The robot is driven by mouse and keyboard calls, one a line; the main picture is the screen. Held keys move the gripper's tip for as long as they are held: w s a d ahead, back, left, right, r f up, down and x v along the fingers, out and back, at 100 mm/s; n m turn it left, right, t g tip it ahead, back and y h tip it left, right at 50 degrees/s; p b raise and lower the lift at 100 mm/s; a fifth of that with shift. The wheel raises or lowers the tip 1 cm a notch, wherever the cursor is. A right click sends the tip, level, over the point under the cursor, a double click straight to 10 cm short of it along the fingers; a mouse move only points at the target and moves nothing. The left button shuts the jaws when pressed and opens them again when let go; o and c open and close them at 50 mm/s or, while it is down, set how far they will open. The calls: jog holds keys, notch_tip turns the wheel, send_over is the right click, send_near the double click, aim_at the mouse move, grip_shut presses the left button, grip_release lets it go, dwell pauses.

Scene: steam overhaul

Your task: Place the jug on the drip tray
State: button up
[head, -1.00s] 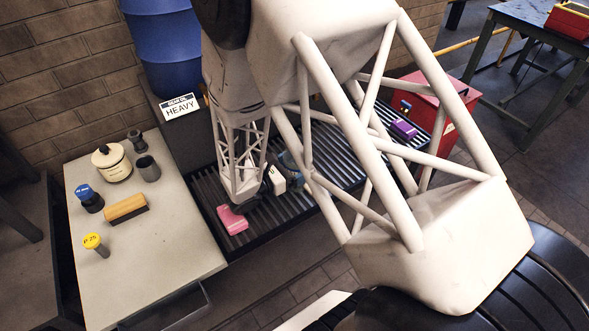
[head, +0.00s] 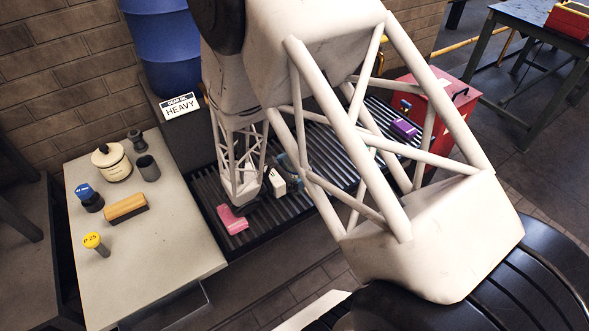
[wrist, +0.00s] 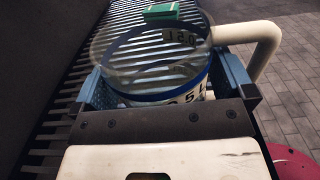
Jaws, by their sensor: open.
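A pink block (head: 232,220) and a purple block (head: 404,128) lie on the slats; a green block (wrist: 174,11) is beyond the jug. The left bench (head: 170,250) holds a cream pot, grey cup, brush and capped items. A blue drum (head: 165,45) stands behind.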

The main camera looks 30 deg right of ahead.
jog(key=shift+r, duration=0.15)
jog(key=shift+a, duration=6)
jog(key=shift+r, duration=0.1)
jog(key=s+a+r+m+t+y, duration=0.1)
jog(key=s+r+m+y, duration=0.4)
jog(key=r, duration=0.5)
jog(key=s+a+r+m+y, duration=0.2)
jog(key=s+r+m+y, duration=0.4)
jog(key=r, duration=0.4)
jog(key=s+a+r+m+t+y, duration=0.1)
jog(key=s+a+r+m+y, duration=0.1)
jog(key=s+r+m+y, duration=0.4)
notch_tip(320, 180, up, 4)
jog(key=shift+a+r+m+t+y, duration=0.1)
jog(key=shift+a+m+t+y, duration=0.2)
jog(key=shift+m+y, duration=0.25)
